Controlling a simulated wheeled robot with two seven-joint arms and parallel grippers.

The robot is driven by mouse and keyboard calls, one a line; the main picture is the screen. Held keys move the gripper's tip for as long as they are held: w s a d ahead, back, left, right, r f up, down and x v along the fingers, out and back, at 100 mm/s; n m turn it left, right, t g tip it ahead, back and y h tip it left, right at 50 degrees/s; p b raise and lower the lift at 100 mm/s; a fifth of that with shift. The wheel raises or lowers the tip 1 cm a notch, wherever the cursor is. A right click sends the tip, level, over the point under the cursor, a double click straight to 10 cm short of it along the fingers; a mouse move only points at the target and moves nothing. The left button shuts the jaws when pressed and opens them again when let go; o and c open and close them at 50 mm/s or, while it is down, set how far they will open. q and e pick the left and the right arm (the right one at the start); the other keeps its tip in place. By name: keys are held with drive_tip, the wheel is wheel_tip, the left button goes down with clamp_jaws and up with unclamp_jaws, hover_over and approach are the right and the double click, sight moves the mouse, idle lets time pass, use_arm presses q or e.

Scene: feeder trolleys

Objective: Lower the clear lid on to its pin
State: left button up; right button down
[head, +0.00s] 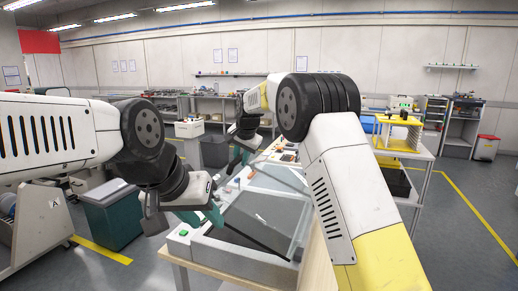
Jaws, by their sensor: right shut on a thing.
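The clear lid (282,178) is a see-through panel with pale edges, standing tilted above a grey open-topped box (238,262) on the bench. My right gripper (238,160) is at the far left side of the lid, shut on what looks like its edge; my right arm partly hides this area. My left gripper (212,215), with teal fingers, hangs over the box's left side, lower and nearer. Its finger gap cannot be made out. The pin cannot be made out.
A green button (183,232) sits on the box's near left corner. A teal-grey bin (112,215) stands on the floor at left. A yellow stand (398,135) is on a trolley at right. Small parts lie on the bench behind the lid.

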sight(236, 159)
drive_tip(key=shift+w+a+f, duration=0.2)
drive_tip(key=shift+a+f, duration=0.5)
drive_tip(key=shift+f, duration=0.25)
drive_tip(key=shift+w+a+f, duration=0.15)
drive_tip(key=shift+a+f, duration=0.55)
drive_tip(key=shift+f, duration=0.2)
drive_tip(key=c, duration=1.3)
unclamp_jaws()
drive_tip(key=shift+d, duration=0.1)
drive_tip(key=v, duration=0.7)
drive_tip(key=shift+s+r, duration=0.2)
drive_tip(key=shift+r, duration=0.1)
